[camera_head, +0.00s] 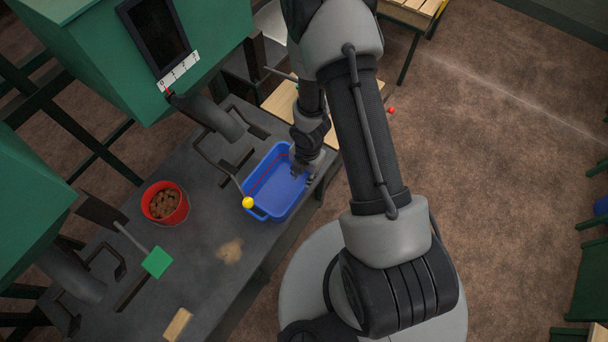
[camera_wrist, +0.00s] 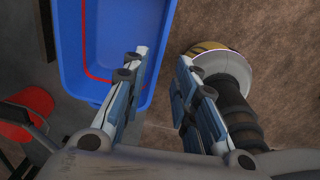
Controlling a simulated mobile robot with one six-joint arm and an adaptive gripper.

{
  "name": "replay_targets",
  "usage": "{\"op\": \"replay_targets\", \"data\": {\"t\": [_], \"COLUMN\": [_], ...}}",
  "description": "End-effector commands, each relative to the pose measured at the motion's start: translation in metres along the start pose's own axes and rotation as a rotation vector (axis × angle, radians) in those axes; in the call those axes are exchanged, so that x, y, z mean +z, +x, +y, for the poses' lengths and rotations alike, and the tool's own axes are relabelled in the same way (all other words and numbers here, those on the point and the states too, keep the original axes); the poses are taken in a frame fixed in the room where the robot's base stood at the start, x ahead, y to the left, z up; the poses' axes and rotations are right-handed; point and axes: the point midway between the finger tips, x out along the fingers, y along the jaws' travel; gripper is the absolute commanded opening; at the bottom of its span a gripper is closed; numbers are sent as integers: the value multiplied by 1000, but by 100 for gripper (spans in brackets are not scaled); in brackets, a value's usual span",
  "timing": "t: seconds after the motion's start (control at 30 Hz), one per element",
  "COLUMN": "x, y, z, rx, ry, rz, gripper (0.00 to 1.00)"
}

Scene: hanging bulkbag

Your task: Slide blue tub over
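The blue tub (camera_head: 277,194) stands on the dark grey bench, close to its right edge. It looks empty, with a red line along its inner wall. My gripper (camera_head: 307,171) is at the tub's right rim, near its upper right corner. In the wrist view the tub (camera_wrist: 112,45) fills the upper left. My gripper (camera_wrist: 160,64) is open there, with one finger over the tub's inside and the other outside its wall. The rim shows between the fingers. I cannot tell whether either finger touches it.
A red bucket (camera_head: 181,212) of brown lumps stands left of the tub. A yellow-knobbed lever (camera_head: 248,203) reaches to the tub's left rim. A chute (camera_head: 215,118) hangs above left.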

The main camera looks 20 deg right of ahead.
Motion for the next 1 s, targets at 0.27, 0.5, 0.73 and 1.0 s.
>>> {"op": "replay_targets", "data": {"t": [0.27, 0.5, 0.73, 1.0], "x": [0, -1, 0, 0], "y": [36, 85, 129, 165], "z": [-1, -1, -1, 0], "rx": [-1, -3, -2, -1], "ry": [1, 2, 3, 3], "rz": [0, 1, 1, 0], "gripper": [27, 27, 27, 27]}}
